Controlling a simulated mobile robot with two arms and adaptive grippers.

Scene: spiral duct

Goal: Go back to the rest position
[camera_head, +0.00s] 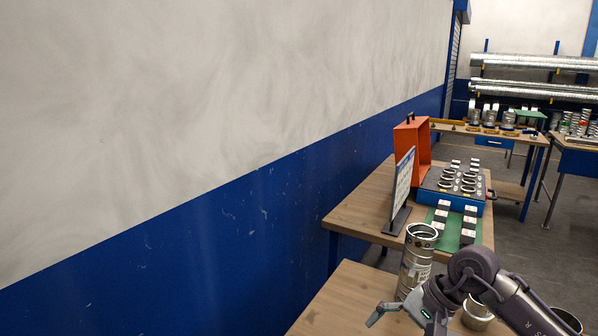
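My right arm comes in from the lower right, and its gripper (404,322) hangs over the near wooden table (335,305). One dark finger is spread out to the left; the other is partly cut off by the bottom edge. The gripper looks open, and I see nothing between its fingers. A shiny metal duct piece (418,262) stands upright on the table just behind the gripper; I cannot tell whether they touch. Another round metal piece (477,312) is partly hidden by my arm. My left gripper is not in view.
A second wooden table (365,208) behind holds an orange case (411,148), an upright board (401,190), a green mat (455,232) and a blue tray (462,206) of metal rings. A blue and white wall (230,215) runs along the left. Racks of pipes (530,65) stand far back.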

